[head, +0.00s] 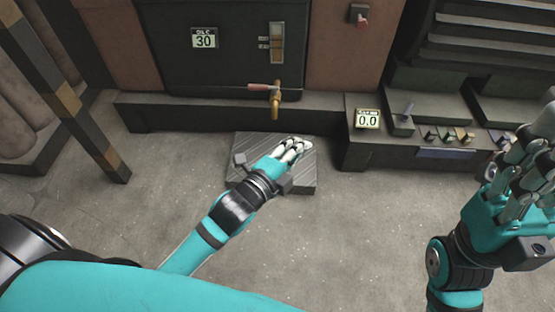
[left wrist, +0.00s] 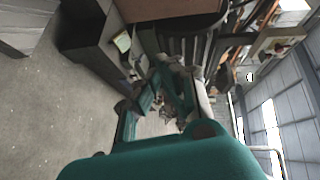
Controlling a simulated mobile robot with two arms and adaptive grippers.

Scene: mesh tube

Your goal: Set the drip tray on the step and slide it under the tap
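A ribbed grey metal slab (head: 247,143), which looks like the step, lies on the floor in front of the dark ledge. The brass tap (head: 276,102), with a red-tipped lever, juts out above and behind it. I cannot make out a separate drip tray. My left gripper (head: 291,150) is over the slab's right half with its pale fingers pointing away; its palm and grip are hidden. My right gripper (head: 525,165) is raised at the right with fingers up and apart, empty.
The dark ledge (head: 215,112) runs under the machine, and a panel with knobs (head: 430,135) stands at the right. A striped post (head: 70,90) stands at the left. The concrete floor (head: 340,240) in front is clear.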

